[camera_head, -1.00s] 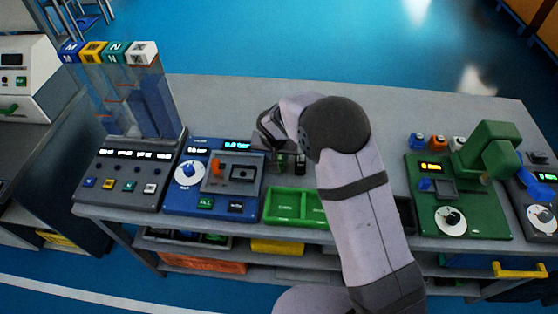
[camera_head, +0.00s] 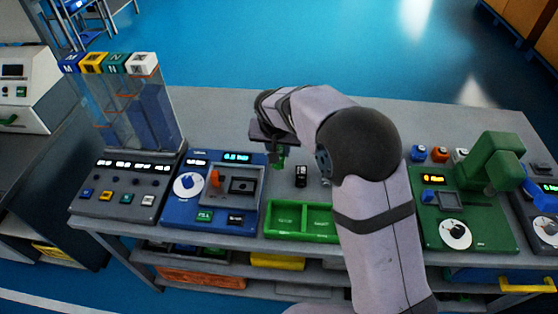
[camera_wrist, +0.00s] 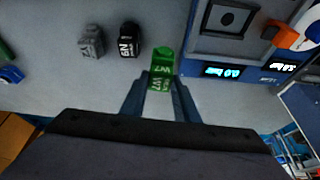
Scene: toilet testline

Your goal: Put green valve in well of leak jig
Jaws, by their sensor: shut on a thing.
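The green valve (camera_wrist: 161,68) is held between the two fingers of my gripper (camera_wrist: 160,95) in the wrist view, with white lettering on its face. In the head view my gripper (camera_head: 278,152) is above the table just right of the blue leak jig, and a bit of the green valve (camera_head: 280,161) shows below it. The leak jig (camera_head: 178,215) is a blue console with a dial and displays. Its grey block with a dark square well (camera_head: 242,186) and an orange lever (camera_head: 214,178) is at the right. In the wrist view the well (camera_wrist: 228,18) is at upper right, apart from the valve.
A black valve (camera_head: 301,176) stands on the table, and in the wrist view a grey valve (camera_wrist: 91,41) is beside it. A green two-part tray (camera_head: 270,222) lies at the front. A green press station (camera_head: 465,235) is at right, and a clear-tube dispenser (camera_head: 120,203) at left.

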